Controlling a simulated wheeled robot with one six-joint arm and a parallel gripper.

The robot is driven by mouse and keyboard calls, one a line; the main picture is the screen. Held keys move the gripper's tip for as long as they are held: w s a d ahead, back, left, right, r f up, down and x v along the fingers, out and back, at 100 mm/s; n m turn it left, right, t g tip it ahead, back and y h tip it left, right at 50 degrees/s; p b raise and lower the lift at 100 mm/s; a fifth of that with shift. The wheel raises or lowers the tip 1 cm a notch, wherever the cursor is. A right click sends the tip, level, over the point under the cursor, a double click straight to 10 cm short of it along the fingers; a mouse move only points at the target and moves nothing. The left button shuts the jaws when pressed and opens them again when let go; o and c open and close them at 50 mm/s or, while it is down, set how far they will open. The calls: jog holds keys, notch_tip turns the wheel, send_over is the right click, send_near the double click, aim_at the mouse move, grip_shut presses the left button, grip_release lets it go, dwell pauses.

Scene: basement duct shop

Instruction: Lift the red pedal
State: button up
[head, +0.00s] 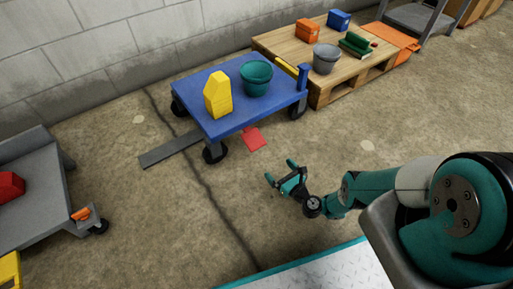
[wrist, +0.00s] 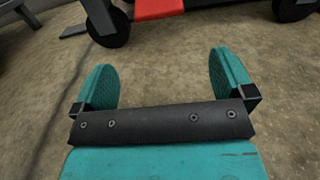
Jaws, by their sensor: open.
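The red pedal (head: 254,139) is a flat red plate low at the front edge of the blue cart (head: 226,122), between its front wheels. In the wrist view the red pedal (wrist: 158,8) shows at the top edge, partly cut off by the frame. My gripper (head: 279,173) is open and empty, in front of the pedal and to its lower right in the head view. In the wrist view the two teal fingers (wrist: 163,80) stand wide apart with bare floor between them, and the pedal lies beyond them, not touched.
The cart carries a yellow block (head: 218,96) and a green bucket (head: 256,78). A grey plate (head: 170,150) lies by its left wheel. A wooden pallet (head: 330,88) with a grey bucket (head: 326,59) stands behind right. A grey cart (head: 40,190) is at left. Floor before the pedal is clear.

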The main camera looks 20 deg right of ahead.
aim_at(257, 145)
jog(key=b+x, duration=0.8)
jog(key=x, duration=0.1)
jog(key=b+x, duration=0.5)
jog(key=shift+w+a+f, duration=0.1)
jog(key=shift+a+f, duration=0.05)
jog(key=shift+f, duration=0.1)
jog(key=shift+w+a+r, duration=0.1)
jog(key=shift+w+r, duration=0.1)
jog(key=shift+w, duration=0.35)
